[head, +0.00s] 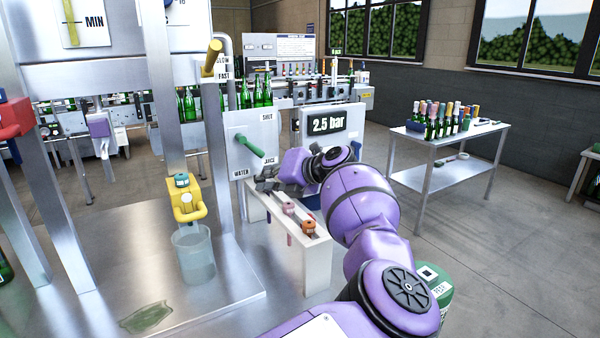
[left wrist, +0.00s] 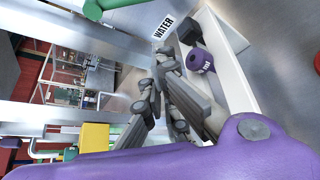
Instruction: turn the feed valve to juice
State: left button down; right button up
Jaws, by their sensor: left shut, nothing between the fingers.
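The feed valve is a green lever (head: 250,146) on a steel panel (head: 236,123) marked SHUT, JUICE and WATER. The lever slants down to the right, with its lower end near the JUICE label (head: 269,160). My left gripper (head: 266,181) is just below the panel's lower edge, below the lever and apart from it. In the left wrist view its fingers (left wrist: 160,92) are together and empty, below the WATER label (left wrist: 163,27). Part of the green lever (left wrist: 110,5) shows at that view's top edge. My right gripper is out of view.
A white rack (head: 318,252) with coloured tools stands under my left gripper.

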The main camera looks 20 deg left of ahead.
pick_arm(q)
jog(key=v, duration=1.3)
jog(key=shift+b, duration=0.35)
